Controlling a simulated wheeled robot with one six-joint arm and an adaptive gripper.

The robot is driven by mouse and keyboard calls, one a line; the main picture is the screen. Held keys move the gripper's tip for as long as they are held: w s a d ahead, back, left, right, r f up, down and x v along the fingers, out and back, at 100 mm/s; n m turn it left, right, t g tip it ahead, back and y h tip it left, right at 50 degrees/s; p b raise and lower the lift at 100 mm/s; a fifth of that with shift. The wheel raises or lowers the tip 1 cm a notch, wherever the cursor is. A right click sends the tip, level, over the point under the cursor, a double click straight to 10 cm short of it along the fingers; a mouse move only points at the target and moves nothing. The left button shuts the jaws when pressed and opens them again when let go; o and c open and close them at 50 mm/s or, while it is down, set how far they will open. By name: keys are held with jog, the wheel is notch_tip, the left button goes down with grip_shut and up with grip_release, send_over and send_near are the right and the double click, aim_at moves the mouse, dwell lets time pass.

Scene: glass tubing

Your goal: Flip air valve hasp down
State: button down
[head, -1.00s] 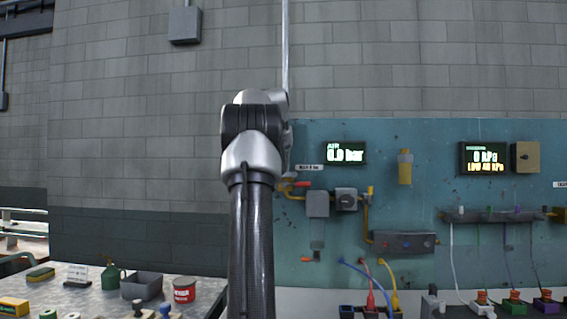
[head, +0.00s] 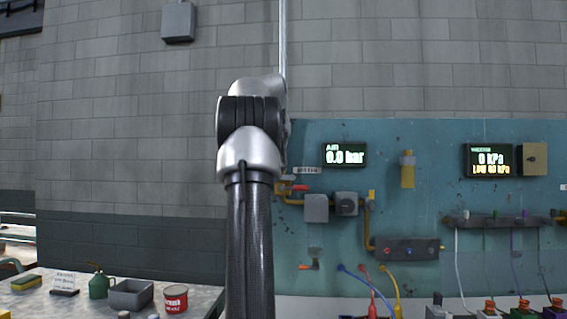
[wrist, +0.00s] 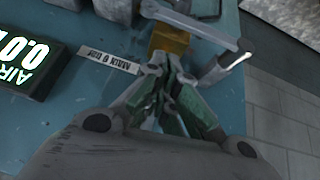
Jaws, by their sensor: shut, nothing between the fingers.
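In the wrist view the brass-yellow air valve body (wrist: 171,37) is at the top centre, on the blue panel. A grey metal bar (wrist: 195,27) crosses over it, and a pale-tipped piece hangs at its right; I cannot tell which is the hasp. My gripper (wrist: 175,88) is shut and empty, its green-padded fingers just below the valve in the picture. I cannot tell whether they touch it. In the head view the valve's brass piping (head: 284,188) and red lever (head: 300,188) show beside my arm, which hides my gripper.
The air display (head: 345,155) reads 0.0 bar, beside the label (wrist: 108,63). Grey boxes (head: 316,208), hoses and a second display (head: 489,159) are on the panel. A table at lower left holds a red can (head: 175,298) and a grey bin (head: 131,294).

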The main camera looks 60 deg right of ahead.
jog(key=v, duration=0.9)
jog(key=shift+s+r, duration=0.35)
jog(key=shift+s, duration=0.05)
jog(key=shift+a, duration=0.1)
